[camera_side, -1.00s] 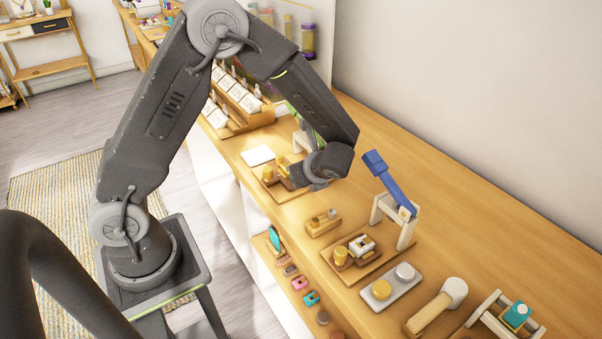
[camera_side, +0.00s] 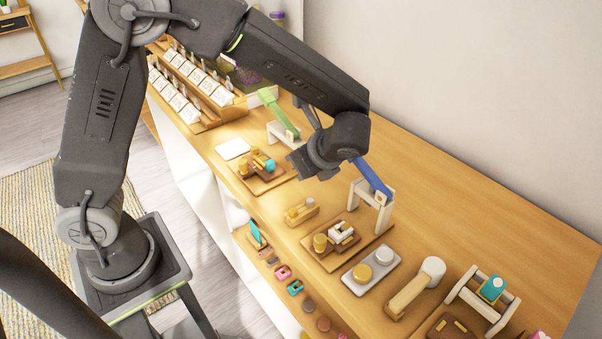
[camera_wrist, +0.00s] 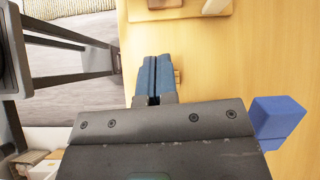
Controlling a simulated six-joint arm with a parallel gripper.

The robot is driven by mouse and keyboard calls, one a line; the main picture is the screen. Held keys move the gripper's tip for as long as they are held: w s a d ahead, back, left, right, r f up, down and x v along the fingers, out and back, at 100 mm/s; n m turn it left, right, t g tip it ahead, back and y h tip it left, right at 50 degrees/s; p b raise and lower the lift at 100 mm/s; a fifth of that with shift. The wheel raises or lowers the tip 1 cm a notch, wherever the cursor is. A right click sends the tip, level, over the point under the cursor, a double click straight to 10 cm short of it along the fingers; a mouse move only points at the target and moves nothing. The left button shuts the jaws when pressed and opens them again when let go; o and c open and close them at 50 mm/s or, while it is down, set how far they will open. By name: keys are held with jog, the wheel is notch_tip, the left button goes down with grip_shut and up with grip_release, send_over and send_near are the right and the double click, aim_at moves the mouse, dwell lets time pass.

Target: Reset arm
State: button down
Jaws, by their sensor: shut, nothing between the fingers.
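My gripper (camera_wrist: 153,80) is shut and empty in the wrist view, its two blue fingers pressed together above the wooden counter. In the side view my gripper (camera_side: 303,162) hangs over the counter, just right of a wooden tray (camera_side: 256,187) holding small wooden and teal pieces. It is apart from the counter. The blue-handled press (camera_side: 372,177) stands right of it, partly hidden by my wrist. A blue block-shaped end (camera_wrist: 278,120) shows at the right in the wrist view.
A green-handled press (camera_side: 278,112) stands behind my gripper. A second wooden tray (camera_side: 318,255), a grey tray (camera_side: 354,283) with two round pieces, a mallet-like tool (camera_side: 412,290) and a white-framed stand (camera_side: 482,296) line the front. The counter (camera_side: 500,230) along the wall is clear.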

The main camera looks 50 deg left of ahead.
jog(key=s+r+n+t+h, duration=0.2)
jog(key=s+r+n+h, duration=0.2)
jog(key=s+r+n, duration=0.2)
jog(key=s+a+r+n+t+h, duration=0.1)
jog(key=s+r+n+t+h, duration=0.2)
jog(key=s+n, duration=0.7)
notch_tip(320, 180, up, 3)
jog(key=shift+s+a+f+n+t+h, duration=0.15)
jog(key=shift+a+n+t+h, duration=0.15)
jog(key=shift+n+h, duration=0.35)
